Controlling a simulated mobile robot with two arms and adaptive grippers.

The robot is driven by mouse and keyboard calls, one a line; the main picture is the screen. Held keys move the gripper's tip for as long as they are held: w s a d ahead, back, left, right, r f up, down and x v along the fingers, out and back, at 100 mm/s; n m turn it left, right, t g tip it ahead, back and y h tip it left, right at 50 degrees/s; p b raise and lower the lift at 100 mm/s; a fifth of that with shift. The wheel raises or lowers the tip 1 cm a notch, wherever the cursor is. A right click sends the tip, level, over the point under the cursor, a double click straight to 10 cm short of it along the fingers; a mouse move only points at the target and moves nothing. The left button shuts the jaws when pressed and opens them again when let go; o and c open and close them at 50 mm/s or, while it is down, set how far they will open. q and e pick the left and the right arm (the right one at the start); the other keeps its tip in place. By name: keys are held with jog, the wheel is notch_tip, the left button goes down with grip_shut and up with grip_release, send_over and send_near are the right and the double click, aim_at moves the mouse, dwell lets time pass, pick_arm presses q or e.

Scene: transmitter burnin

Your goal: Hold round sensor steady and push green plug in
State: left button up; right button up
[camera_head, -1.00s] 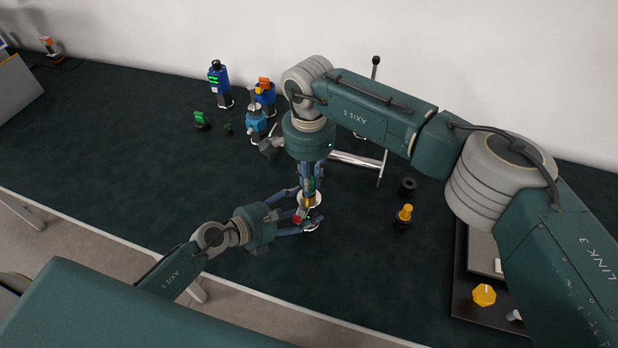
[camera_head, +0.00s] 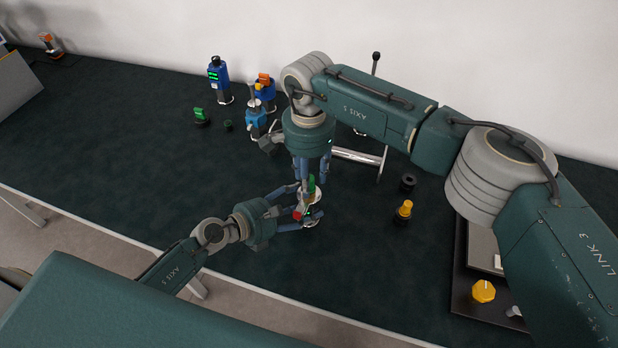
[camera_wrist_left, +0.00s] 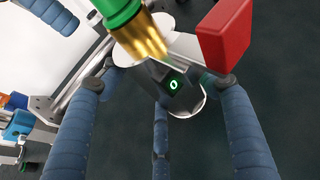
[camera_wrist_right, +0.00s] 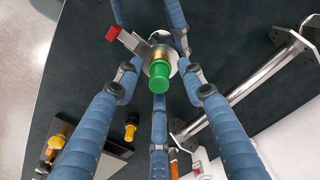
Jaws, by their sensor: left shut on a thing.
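The round sensor, with a pale disc top (camera_head: 315,196) and a red tab (camera_wrist_left: 225,32), is held upright above the table by my left gripper (camera_head: 297,212). Its dark body with a lit green ring (camera_wrist_left: 173,85) sits between the blue fingers in the left wrist view. The green plug (camera_head: 311,184), with a gold lower part (camera_wrist_left: 145,38), stands on top of the sensor; how deep it sits I cannot tell. My right gripper (camera_head: 308,178) is over the plug from above. In the right wrist view its fingers are spread around the green plug (camera_wrist_right: 158,78) with gaps.
A metal-handled frame (camera_head: 358,157) stands behind my right gripper. The front left table is clear.

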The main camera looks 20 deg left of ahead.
notch_tip(320, 180, up, 11)
dwell(0.3)
jog(key=shift+r, duration=0.1)
pick_arm(q)
jog(key=o, duration=1.2)
